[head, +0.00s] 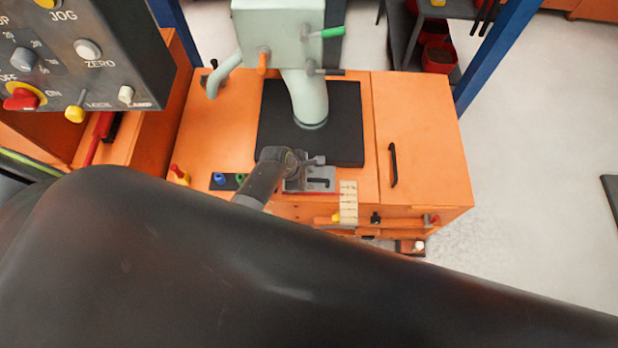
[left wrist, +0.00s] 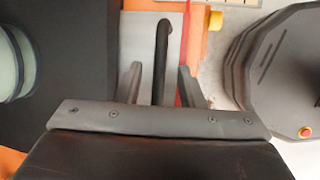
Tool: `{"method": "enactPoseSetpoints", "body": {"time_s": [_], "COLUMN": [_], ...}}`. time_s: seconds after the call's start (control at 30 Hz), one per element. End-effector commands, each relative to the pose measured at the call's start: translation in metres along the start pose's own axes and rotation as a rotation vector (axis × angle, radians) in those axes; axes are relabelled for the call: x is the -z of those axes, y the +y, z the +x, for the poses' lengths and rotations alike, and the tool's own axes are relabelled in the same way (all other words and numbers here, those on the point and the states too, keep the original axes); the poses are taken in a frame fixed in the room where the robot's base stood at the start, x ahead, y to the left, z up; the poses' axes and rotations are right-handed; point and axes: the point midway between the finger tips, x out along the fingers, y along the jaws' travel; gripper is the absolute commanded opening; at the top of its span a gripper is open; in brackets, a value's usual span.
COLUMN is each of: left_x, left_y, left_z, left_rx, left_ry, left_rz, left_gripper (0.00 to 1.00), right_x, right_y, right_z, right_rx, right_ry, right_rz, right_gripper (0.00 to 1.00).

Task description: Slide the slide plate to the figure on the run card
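The grey slide plate (head: 325,174) with a black bar handle (head: 318,183) lies at the front of the orange bench, by a red edge. In the left wrist view the plate (left wrist: 138,48) shows beside the handle (left wrist: 162,50). My left gripper (head: 308,162) is at the plate in the head view. Its two fingers (left wrist: 160,82) are apart, with the handle between them and a gap on each side. A cream strip with dark marks (head: 348,203) hangs at the front edge; its figures are too small to read. My right gripper is out of view.
A pale green machine (head: 280,35) has its spout over a black plate (head: 345,130) behind the slide plate. A dark control panel (head: 85,50) stands at upper left. Small knobs (head: 228,180) lie left of my gripper. My dark arm covers the foreground.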

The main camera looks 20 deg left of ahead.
Motion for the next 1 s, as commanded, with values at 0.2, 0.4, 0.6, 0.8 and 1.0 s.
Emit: {"method": "enactPoseSetpoints", "body": {"time_s": [0.2, 0.4, 0.6, 0.8, 1.0], "left_x": [-0.0005, -0.0005, -0.0005, -0.0004, -0.0005], "left_y": [0.0003, 0.0002, 0.0002, 0.0001, -0.0002], "left_z": [0.0092, 0.0095, 0.0094, 0.0093, 0.0091], "left_rx": [-0.001, -0.001, -0.001, -0.001, 0.0], "left_ry": [-0.001, 0.0, 0.0, 0.0, 0.0], "left_rz": [0.0, 0.0, 0.0, 0.0, 0.0], "left_gripper": [0.35, 0.35, 0.17, 0.0, 0.0], "right_x": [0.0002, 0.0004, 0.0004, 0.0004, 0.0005], "right_y": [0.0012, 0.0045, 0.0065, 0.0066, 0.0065], "right_z": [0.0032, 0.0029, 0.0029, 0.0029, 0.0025], "right_rx": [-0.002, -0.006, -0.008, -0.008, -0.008], "right_ry": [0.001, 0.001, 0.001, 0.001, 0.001], "right_rz": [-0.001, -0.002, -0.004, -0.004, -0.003], "right_gripper": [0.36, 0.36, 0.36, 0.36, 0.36]}}
